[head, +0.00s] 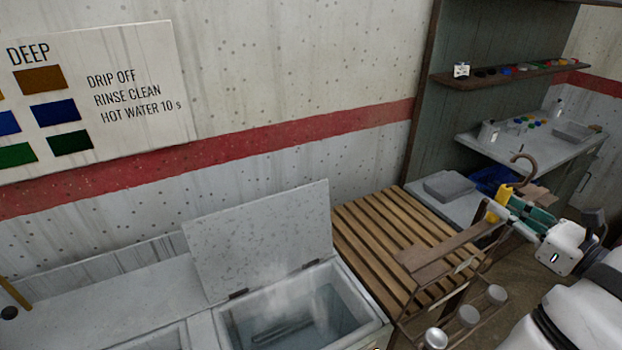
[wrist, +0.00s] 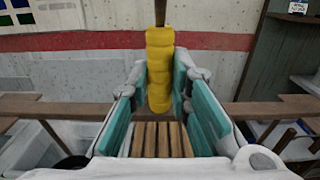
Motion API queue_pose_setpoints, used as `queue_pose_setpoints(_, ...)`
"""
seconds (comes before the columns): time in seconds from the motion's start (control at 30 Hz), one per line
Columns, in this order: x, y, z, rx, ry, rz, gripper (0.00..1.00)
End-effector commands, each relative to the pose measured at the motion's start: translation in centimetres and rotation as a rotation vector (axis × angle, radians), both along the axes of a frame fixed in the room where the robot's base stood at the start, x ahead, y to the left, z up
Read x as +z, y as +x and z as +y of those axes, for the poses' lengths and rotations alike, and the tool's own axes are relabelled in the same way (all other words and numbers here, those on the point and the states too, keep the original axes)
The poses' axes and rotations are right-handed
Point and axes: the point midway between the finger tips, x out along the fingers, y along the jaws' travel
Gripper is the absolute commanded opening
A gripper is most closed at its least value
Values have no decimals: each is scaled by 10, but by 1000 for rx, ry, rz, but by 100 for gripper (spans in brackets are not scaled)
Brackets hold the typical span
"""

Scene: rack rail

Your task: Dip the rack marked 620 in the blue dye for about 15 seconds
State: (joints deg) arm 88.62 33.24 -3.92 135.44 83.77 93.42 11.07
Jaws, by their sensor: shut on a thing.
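My gripper (head: 507,207) is shut on the yellow grip (wrist: 160,65) of a brown rack, its teal pads on both sides of the grip. The rack (head: 440,256) has a hook at its top and a long brown bar, which also crosses the wrist view (wrist: 262,108). Several pale round pieces (head: 468,315) show at its lower end. A small pale tag is on the rack, but its number is too small to read. The rack is held in front of the slatted wooden top. No blue dye is identifiable in either view.
An open basin (head: 340,313) holds pale, steaming water with a dark shape in it; its lid (head: 262,240) stands raised. A slatted wooden top (head: 388,228) lies right of it. A wall sign (head: 95,95) shows colour swatches. A shelf (head: 510,74) and counter (head: 540,150) stand at right.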

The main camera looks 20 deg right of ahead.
Motion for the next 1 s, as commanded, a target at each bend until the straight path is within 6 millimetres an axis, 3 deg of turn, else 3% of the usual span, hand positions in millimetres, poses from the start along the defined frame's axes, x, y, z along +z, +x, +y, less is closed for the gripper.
queue_pose_setpoints(0.7,1,-41,37,0,2,-2,0)
queue_pose_setpoints(1.0,1,-45,41,1,-1,-2,0)
